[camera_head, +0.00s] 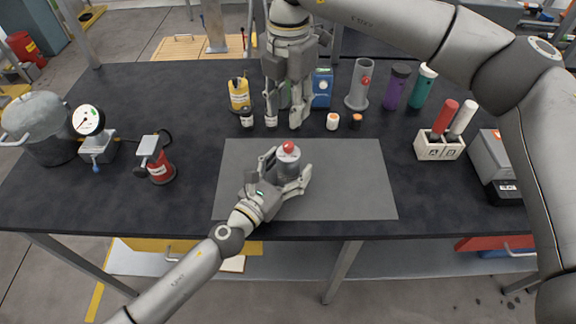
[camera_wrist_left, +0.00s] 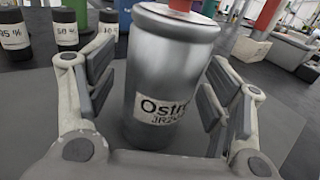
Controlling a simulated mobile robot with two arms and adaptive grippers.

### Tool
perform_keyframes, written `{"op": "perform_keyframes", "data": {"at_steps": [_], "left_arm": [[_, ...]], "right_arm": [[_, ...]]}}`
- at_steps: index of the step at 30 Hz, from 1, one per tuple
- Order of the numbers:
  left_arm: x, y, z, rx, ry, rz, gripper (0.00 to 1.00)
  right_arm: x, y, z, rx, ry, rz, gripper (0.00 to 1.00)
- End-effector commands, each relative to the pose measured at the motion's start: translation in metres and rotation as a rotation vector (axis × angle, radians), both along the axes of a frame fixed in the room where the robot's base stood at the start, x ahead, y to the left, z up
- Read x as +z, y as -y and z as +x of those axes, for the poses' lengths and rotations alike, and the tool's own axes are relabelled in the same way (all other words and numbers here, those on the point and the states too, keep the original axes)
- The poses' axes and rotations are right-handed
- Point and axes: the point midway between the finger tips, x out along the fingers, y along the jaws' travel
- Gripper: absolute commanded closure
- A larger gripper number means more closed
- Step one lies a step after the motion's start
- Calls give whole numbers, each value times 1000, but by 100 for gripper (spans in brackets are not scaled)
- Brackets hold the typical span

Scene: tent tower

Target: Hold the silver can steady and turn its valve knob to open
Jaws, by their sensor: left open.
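The silver can (camera_head: 289,165) stands upright on the grey mat (camera_head: 350,188), with a red valve knob (camera_head: 288,147) on top. In the left wrist view the can (camera_wrist_left: 170,75) fills the middle, its label partly readable; the knob is cut off at the top edge. My left gripper (camera_head: 287,172) is open around the can, one finger on each side, with a gap visible at the left finger. My right gripper (camera_head: 284,122) points down behind the can, near the small bottles; its fingers are apart and nothing shows held between them.
Small bottles, a yellow container (camera_head: 239,93) and a blue box (camera_head: 321,88) stand behind the mat. A grey cylinder (camera_head: 359,85), purple bottle (camera_head: 396,86) and a block with two handles (camera_head: 440,148) are right. A red device (camera_head: 160,168), gauge (camera_head: 90,121) and pot (camera_head: 45,125) are left.

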Motion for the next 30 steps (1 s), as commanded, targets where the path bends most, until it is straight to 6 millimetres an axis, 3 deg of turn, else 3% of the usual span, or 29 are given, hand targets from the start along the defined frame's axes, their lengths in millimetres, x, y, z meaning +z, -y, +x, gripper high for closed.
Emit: {"op": "perform_keyframes", "data": {"at_steps": [5, 20, 22, 30], "left_arm": [[0, 0, 0, 0, 0, 0, 28], [0, 0, 0, 0, 0, 0, 93], [0, 0, 0, 0, 0, 0, 93], [0, 0, 0, 0, -1, 1, 93]], "right_arm": [[0, 0, 0, 0, 0, 0, 64], [0, 0, 0, 0, 0, 0, 64], [0, 0, 0, 2, 0, 0, 57], [8, 0, 0, 204, -1, 1, 57]]}}
